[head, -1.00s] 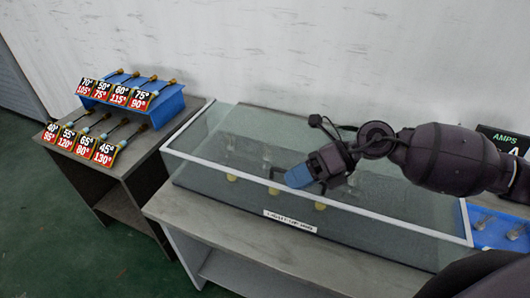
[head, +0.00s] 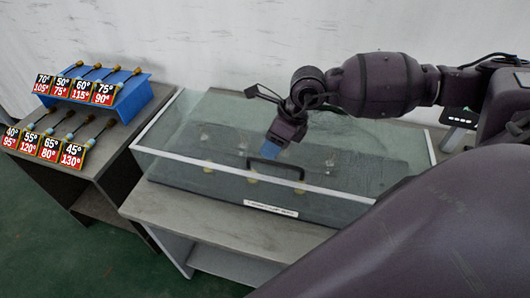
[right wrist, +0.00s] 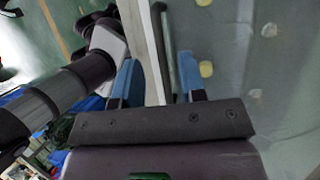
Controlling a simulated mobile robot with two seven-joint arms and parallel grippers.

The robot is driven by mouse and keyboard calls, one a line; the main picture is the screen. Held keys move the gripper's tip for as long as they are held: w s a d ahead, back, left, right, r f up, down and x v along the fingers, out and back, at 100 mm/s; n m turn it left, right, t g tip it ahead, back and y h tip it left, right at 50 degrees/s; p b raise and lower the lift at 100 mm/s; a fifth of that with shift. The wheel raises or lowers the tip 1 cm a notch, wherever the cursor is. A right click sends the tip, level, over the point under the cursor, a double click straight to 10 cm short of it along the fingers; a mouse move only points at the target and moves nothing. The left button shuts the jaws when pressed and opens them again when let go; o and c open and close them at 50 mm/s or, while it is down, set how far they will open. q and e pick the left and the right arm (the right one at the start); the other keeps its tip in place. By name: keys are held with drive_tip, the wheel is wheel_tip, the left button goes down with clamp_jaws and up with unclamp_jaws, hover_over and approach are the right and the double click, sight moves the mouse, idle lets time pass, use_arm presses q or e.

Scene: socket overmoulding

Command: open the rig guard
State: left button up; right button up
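The rig guard (head: 330,183) is a clear box-like cover with pale edges, lying closed over the rig on the grey bench. Its black bar handle (head: 275,168) is at the front. My right gripper (head: 268,152) is just above and behind the handle in the head view, blue fingertips pointing down. In the right wrist view, the two blue fingers of the right gripper (right wrist: 158,84) are apart. A pale edge strip and a dark bar lie between them; I cannot tell whether they touch. Yellow and clear parts show through the guard. My left gripper is not in view.
A white label (head: 270,209) is on the guard's front. A dark display (head: 458,117) stands at the right. The wall is close behind.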

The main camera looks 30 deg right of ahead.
drive_tip(key=shift+x, duration=1.9)
clamp_jaws()
